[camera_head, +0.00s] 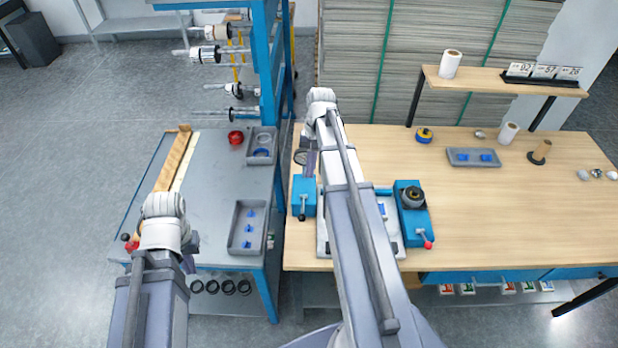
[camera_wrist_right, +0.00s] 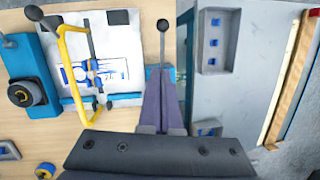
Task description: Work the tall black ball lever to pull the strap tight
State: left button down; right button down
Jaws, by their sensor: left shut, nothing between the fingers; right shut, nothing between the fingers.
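The tall black ball lever (camera_wrist_right: 162,45) stands on a blue block, its thin shaft ending in a dark ball. The lever also shows in the head view (camera_head: 302,209), at the bench's left edge. My right gripper (camera_wrist_right: 162,72) is shut and empty; its fingertips overlap the lever's lower end in the wrist view, and contact cannot be told. In the head view the right gripper (camera_head: 310,163) hangs just beyond the blue block. My left gripper (camera_head: 188,264) is shut and empty, partly hidden by its wrist, near the grey table's front. I cannot make out the strap clearly.
A yellow handle frame (camera_wrist_right: 70,60) stands over a white plate (camera_wrist_right: 118,40) beside the lever. A second blue block (camera_head: 412,220) carries a dark roll and a red-ball lever (camera_head: 428,244). Trays (camera_head: 248,228) lie on the grey table.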

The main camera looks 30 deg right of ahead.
jog(key=b, duration=0.9)
send_near(305, 217)
jog(key=w+d+f, duration=0.2)
jog(key=w+f, duration=0.2)
jog(key=f, duration=0.1)
jog(key=s+a+f, duration=0.1)
jog(key=s+a+b, duration=0.1)
jog(key=shift+s+a+f, duration=0.2)
jog(key=shift+a+f, duration=0.15)
jog(key=shift+a, duration=0.05)
jog(key=shift+t+h, duration=0.5)
jog(key=shift+t, duration=0.2)
jog(key=s+f+b, duration=0.1)
jog(key=a+f+b, duration=0.1)
jog(key=f+b, duration=0.1)
jog(key=s+f+b, duration=0.1)
jog(key=f+b, duration=0.1)
jog(key=shift+s+a, duration=0.3)
jog(key=shift+s, duration=0.05)
jog(key=shift+s+a+f+b, duration=0.1)
jog(key=shift+s+f+b, duration=0.1)
jog(key=shift+f+b, duration=0.35)
jog(key=shift+s+a+f+b, duration=0.1)
jog(key=shift+s+f+b, duration=0.1)
jog(key=shift+f+b, duration=0.35)
jog(key=shift+s+a, duration=0.1)
